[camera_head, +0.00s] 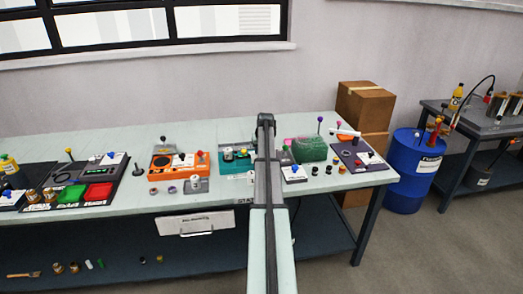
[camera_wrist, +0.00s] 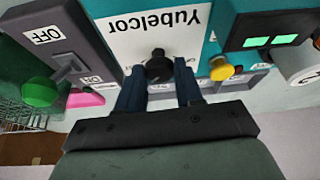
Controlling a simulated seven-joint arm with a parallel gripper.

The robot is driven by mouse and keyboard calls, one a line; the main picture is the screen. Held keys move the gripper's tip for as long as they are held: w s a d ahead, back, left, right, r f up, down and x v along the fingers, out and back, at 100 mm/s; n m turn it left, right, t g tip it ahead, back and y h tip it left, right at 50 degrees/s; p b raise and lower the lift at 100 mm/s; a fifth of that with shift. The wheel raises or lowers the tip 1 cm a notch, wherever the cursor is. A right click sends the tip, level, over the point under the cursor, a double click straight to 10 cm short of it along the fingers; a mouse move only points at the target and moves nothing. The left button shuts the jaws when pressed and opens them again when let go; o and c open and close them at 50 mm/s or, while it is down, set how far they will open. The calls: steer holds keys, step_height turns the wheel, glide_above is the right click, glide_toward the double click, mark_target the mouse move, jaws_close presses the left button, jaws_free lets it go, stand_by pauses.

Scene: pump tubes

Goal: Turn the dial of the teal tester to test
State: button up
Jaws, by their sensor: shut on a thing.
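The teal tester (camera_head: 229,163) stands on the bench in the head view, partly hidden behind my arm. In the wrist view, which shows it upside down, its teal face (camera_wrist: 215,48) carries a white plate marked "Yubelcor" (camera_wrist: 150,25). A black dial knob (camera_wrist: 158,62) sits at the edge of that plate. My gripper (camera_wrist: 160,82) has one finger on each side of the dial and is shut on it. The dial's pointer and its setting cannot be read. My gripper's fingertips are hidden in the head view.
Close to the dial in the wrist view are a yellow knob (camera_wrist: 221,68) and a dark panel with an OFF switch (camera_wrist: 68,68) and green knob (camera_wrist: 40,92). An orange device (camera_head: 180,163) stands left of the tester, a green box (camera_head: 310,149) to the right.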

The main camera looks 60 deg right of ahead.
steer(key=shift+w+m+g+h, duration=0.1)
steer(key=shift+m+g+h, duration=0.2)
steer(key=shift+m, duration=0.8)
steer(key=o, duration=1)
steer(key=shift+a, duration=0.1)
steer(key=v, duration=1.3)
steer(key=shift+a+r, duration=0.1)
steer(key=shift+r, duration=0.3)
